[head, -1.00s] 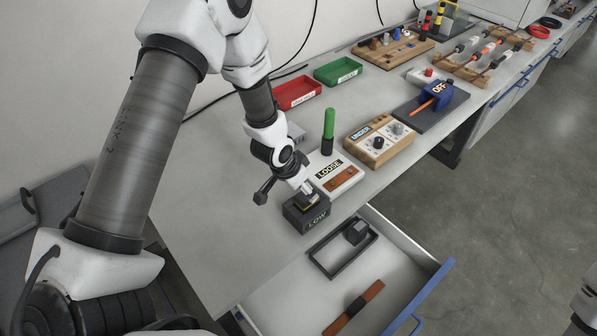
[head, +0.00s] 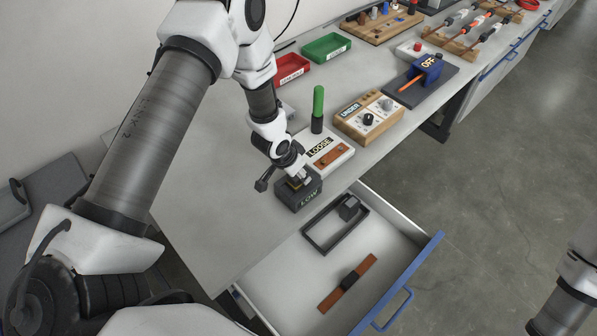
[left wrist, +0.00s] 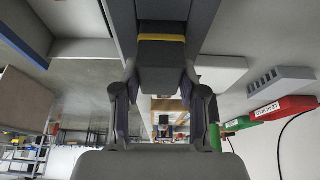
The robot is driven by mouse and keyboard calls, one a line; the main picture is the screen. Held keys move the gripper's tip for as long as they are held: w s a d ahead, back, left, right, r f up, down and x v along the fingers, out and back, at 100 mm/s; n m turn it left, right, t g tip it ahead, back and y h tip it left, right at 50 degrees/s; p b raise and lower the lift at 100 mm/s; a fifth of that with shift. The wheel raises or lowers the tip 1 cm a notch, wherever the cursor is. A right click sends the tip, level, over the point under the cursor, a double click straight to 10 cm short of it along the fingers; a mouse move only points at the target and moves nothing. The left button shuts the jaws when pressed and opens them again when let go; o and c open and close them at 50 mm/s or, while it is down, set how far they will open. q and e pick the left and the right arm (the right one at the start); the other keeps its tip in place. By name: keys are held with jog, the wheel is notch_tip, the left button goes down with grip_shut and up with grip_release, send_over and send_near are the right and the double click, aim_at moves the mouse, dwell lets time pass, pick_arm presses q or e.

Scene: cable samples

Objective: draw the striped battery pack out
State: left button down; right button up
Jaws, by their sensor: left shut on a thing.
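The striped battery pack (left wrist: 160,62) is a dark block with a yellow stripe in the left wrist view. My left gripper (left wrist: 161,95) is shut on it, one finger on each side. Only a bit of yellow shows there; the fingers hide most of the pack. The pack's far end meets the dark box, and I cannot tell how deep it sits. My right gripper is out of view.
An open drawer (head: 404,218) below the edge holds a dark frame and a brown strip with a black block (head: 349,281). The table's left part is clear.

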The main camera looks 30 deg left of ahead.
pick_arm(q)
jog(key=shift+r+p, duration=0.25)
jog(key=shift+p, duration=0.05)
jog(key=shift+r, duration=0.3)
dwell(0.3)
jog(key=shift+r, duration=0.15)
jog(key=shift+r+p, duration=2.85)
jog(key=shift+r, duration=0.55)
jog(key=shift+f, duration=0.1)
